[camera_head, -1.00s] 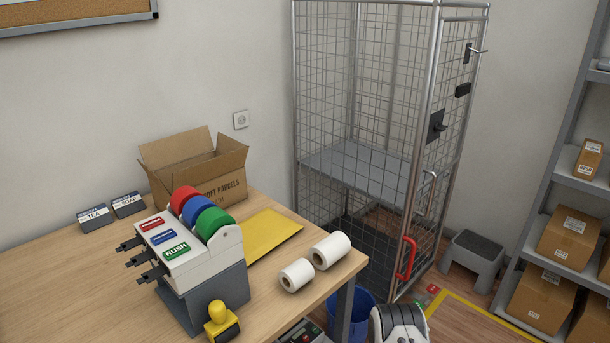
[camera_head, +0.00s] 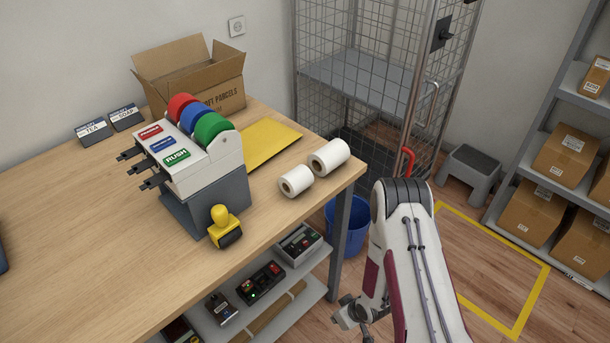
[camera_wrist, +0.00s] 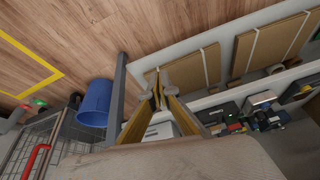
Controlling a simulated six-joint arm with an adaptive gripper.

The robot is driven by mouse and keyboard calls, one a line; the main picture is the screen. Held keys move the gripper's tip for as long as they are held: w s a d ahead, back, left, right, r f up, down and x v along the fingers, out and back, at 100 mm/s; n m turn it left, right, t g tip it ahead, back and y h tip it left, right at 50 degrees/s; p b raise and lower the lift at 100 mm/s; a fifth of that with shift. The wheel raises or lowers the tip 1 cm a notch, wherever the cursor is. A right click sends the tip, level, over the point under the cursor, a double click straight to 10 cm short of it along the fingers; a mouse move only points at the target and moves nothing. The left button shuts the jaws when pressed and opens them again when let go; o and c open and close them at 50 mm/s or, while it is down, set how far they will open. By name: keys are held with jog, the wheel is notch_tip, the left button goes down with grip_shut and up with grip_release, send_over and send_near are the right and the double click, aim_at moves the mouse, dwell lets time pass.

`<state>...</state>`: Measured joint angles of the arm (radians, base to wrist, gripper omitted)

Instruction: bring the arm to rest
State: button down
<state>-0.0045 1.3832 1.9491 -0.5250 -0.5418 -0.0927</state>
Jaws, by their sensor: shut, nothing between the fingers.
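My arm (camera_head: 415,265) stands at the lower right of the head view, in front of the counter's right end, with its rounded joint uppermost. Its far end runs down beside the shelf under the counter. My gripper (camera_wrist: 158,88) shows in the wrist view with its two fingertips close together, shut and empty. It points toward the floor and the low shelf, and no object touches the fingertips that I can see.
The wooden counter (camera_head: 90,235) holds a label dispenser (camera_head: 205,170), a yellow-handled stamp (camera_head: 224,228), paper rolls (camera_head: 328,157) and an open carton (camera_head: 190,75). A blue bin (camera_head: 347,230) stands by its leg, near a wire cage (camera_head: 375,80). Taped floor (camera_head: 500,260) lies right.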

jog(key=s+d+r+m+g+h, duration=0.1)
jog(key=d+r, duration=0.2)
jog(key=r, duration=0.6)
jog(key=s+d+r+m+g+h, duration=0.1)
jog(key=s+d+r+m+h, duration=0.15)
jog(key=r, duration=0.65)
jog(key=s+d+r+g, duration=0.1)
jog(key=d+r, duration=0.3)
jog(key=r, duration=0.5)
jog(key=s+r+m+t, duration=0.1)
jog(key=s+r, duration=0.4)
jog(key=r, duration=0.6)
jog(key=s+a+r+m+t, duration=0.1)
jog(key=s+r+t, duration=0.1)
jog(key=s+r, duration=0.4)
jog(key=s+a+r+m+t, duration=0.1)
jog(key=s+r, duration=0.5)
jog(key=r, duration=1)
jog(key=shift+s+a+r+t, duration=0.2)
jog(key=shift+r+t, duration=0.1)
jog(key=shift+t, duration=0.4)
